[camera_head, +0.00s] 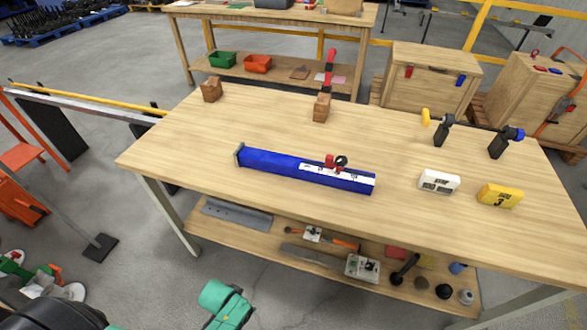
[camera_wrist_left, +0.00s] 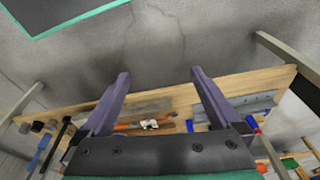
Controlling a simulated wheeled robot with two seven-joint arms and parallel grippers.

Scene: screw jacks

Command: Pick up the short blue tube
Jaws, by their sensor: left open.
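A blue square tube (camera_head: 305,172) lies on the wooden table in the head view, slightly slanted, with a white label strip and a small red and black fitting on top near its right part. It is the only blue tube I can clearly make out. My left gripper (camera_wrist_left: 160,75) is open and empty in the wrist view, its two fingers spread over the grey floor and the edge of a wooden board. It is apart from the blue tube. Small blue patches show past the gripper in the wrist view, but I cannot tell what they are. My right gripper is not in view.
The wooden table (camera_head: 185,140) also bears wooden blocks (camera_head: 211,90), a red-handled clamp, a white box (camera_head: 438,182), a yellow box (camera_head: 500,195) and a bar clamp (camera_head: 470,123). A lower shelf (camera_head: 290,247) holds tools. The tabletop left of the tube is clear.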

